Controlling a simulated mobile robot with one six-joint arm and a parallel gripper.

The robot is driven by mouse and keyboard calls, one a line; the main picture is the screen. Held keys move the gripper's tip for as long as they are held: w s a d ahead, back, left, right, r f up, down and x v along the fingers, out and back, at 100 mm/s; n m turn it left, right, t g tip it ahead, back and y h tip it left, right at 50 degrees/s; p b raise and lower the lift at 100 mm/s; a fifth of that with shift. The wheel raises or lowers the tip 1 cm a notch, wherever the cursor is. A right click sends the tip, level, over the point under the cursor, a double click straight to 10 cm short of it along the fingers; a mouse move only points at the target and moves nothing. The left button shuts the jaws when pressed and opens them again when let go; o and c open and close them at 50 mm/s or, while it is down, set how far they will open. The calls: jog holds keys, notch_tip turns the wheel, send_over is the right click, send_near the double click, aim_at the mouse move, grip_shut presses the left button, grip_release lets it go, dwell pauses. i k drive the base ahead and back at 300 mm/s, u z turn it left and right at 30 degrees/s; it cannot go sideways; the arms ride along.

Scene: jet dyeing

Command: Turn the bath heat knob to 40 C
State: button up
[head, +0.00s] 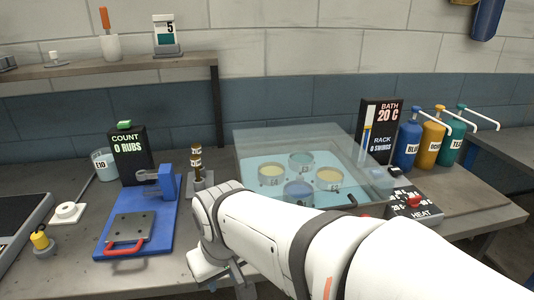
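The bath heat knob (413,200) is a small red knob on a dark panel (428,211) marked HEAT, at the right front corner of the bath. Small white temperature marks surround it, too small to read surely. My arm partly covers the panel's near side. A black display (379,125) behind the bath reads BATH 20 C and RACK 0 SWINGS. My gripper (232,277) hangs at the lower middle, left of the knob and well apart from it, near the table's front edge. Its fingers are mostly hidden by my wrist, so its opening does not show.
The clear bath (245,170) holds several cups of coloured liquid. Blue, yellow and teal pump bottles (432,140) stand behind the panel. A blue rub tester (163,215) and black counter (130,155) stand left. Bare table (480,198) lies right of the panel.

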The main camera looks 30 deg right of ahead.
aim_at(412, 202)
jog(key=z, duration=2.05)
